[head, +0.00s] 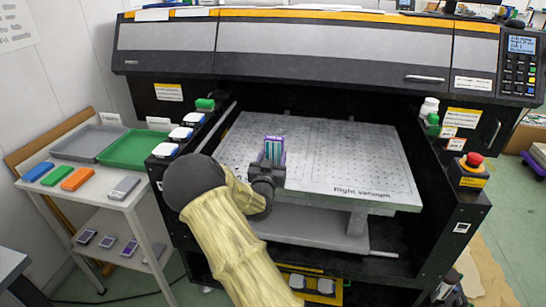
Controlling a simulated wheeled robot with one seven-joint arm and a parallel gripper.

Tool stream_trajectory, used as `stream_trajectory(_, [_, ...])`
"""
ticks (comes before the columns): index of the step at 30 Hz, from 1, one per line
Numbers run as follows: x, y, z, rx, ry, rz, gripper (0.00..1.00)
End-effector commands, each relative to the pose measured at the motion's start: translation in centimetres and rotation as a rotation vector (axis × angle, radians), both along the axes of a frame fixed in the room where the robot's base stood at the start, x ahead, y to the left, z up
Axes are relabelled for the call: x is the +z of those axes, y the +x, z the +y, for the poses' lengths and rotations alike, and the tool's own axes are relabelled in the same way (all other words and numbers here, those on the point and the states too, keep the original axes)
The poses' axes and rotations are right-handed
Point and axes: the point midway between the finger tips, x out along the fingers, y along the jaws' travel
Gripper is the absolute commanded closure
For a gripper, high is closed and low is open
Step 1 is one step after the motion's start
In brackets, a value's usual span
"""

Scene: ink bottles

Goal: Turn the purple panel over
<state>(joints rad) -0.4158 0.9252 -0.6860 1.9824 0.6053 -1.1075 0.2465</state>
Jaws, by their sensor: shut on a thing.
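The purple panel (281,153) is upright above the printer's flat bed, near its front left part. A green-teal strip shows on it beside the purple edge. My gripper (273,165) is shut on the panel's lower part, coming from the front of the bed. The fingers are small and partly hidden by my dark wrist. I cannot tell whether the panel touches the bed (350,160).
A white side table (127,203) at left carries green, blue, orange and grey panels, a grey tray (88,142) and a green tray (135,149). Purple-edged pieces lie on its lower shelf. The bed's right side is clear. A red stop button (474,160) stands at right.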

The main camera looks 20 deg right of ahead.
Motion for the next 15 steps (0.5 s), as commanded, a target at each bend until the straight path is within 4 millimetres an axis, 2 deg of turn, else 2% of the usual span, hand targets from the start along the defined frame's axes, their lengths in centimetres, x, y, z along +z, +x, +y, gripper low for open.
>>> stream_trajectory(5, [0.04, -0.03, -0.16, -0.002, 0.0, 0.0, 0.69])
stream_trajectory(6, [0.03, -0.05, -0.23, -0.003, 0.0, 0.0, 0.42])
stream_trajectory(9, [0.03, -0.08, -0.35, -0.005, 0.0, 0.0, 0.23])
stream_trajectory(15, [0.01, -0.07, -0.36, -0.005, 0.0, 0.0, 0.21])
